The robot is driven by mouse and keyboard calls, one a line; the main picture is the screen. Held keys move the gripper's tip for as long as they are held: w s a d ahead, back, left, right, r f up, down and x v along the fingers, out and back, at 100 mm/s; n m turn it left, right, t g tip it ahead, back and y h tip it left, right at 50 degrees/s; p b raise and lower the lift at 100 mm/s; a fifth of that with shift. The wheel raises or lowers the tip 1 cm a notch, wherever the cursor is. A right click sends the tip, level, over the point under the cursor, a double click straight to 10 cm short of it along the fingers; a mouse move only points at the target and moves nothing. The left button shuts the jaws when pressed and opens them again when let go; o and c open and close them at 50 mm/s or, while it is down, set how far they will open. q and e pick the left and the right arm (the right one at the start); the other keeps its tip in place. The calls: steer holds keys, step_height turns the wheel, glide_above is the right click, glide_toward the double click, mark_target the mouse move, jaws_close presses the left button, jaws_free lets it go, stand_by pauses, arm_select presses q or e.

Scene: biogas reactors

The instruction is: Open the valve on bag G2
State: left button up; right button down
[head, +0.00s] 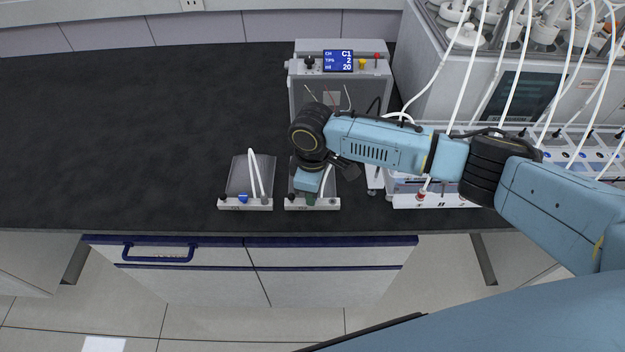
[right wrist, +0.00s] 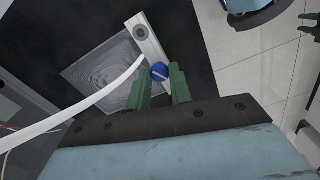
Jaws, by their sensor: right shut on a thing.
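A gas bag with a white front bar (head: 325,203) lies near the bench's front edge in the head view. My right gripper (head: 311,195) reaches down over this bar and hides much of it. In the right wrist view, the clear bag (right wrist: 95,75), its white bar (right wrist: 150,45) and a blue valve knob (right wrist: 159,71) show. The green fingers of my right gripper (right wrist: 163,84) are shut on the blue valve, one on each side. The label on the bar is too small to read surely. My left gripper does not show in the head view.
A second bag (head: 240,175) with a blue valve (head: 243,198) lies just left. A control box (head: 370,90) with a blue display stands behind. The reactor unit (head: 440,85) with white tubes fills the right. The dark bench (head: 130,120) is clear at left.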

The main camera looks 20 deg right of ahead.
steer(key=n+p, duration=0.2)
steer(key=n, duration=0.1)
steer(key=shift+r, duration=0.15)
steer(key=n+p, duration=0.1)
steer(key=n, duration=0.1)
steer(key=shift+n, duration=0.3)
steer(key=n+p, duration=0.1)
steer(key=n, duration=0.1)
steer(key=shift+n, duration=2.2)
steer(key=c, duration=1.3)
jaws_free()
steer(key=shift+o, duration=0.2)
